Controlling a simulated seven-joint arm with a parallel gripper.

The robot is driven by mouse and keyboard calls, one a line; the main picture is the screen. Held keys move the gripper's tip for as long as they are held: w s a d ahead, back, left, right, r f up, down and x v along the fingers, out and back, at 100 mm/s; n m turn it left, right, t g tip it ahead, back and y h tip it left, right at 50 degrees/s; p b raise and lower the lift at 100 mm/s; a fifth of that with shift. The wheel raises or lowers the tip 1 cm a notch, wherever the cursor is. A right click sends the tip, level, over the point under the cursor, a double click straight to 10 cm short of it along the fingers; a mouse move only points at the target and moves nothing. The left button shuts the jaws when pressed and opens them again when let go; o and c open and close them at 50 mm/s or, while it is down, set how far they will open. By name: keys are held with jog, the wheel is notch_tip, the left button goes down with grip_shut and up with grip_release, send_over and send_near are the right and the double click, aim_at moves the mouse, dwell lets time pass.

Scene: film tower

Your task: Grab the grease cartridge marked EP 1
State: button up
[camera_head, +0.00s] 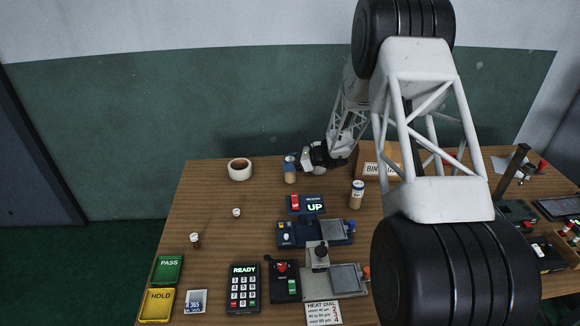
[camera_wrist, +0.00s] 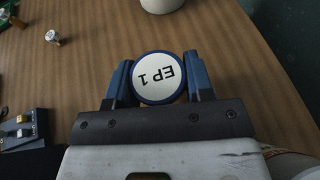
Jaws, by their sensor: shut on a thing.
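The grease cartridge marked EP 1 (camera_wrist: 158,78) shows its round white top with a blue rim in the wrist view, the lettering upside down. In the head view the cartridge (camera_head: 290,176) is upright with a tan body and blue top, at the back of the table. My gripper (camera_wrist: 158,84) is shut on it, with one blue finger on each side. My gripper (camera_head: 294,163) reaches it from the right in the head view. I cannot tell whether its base touches the table. A similar cartridge (camera_head: 357,196) stands farther right, its marking unreadable.
Small pieces (camera_head: 236,212) (camera_head: 195,239) lie at left. In front are a device reading UP (camera_head: 308,205), a keypad (camera_head: 243,288), and PASS (camera_head: 167,269) and HOLD (camera_head: 157,305) trays. A BIN box (camera_head: 378,170) is at right.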

jog(key=shift+r, duration=4.95)
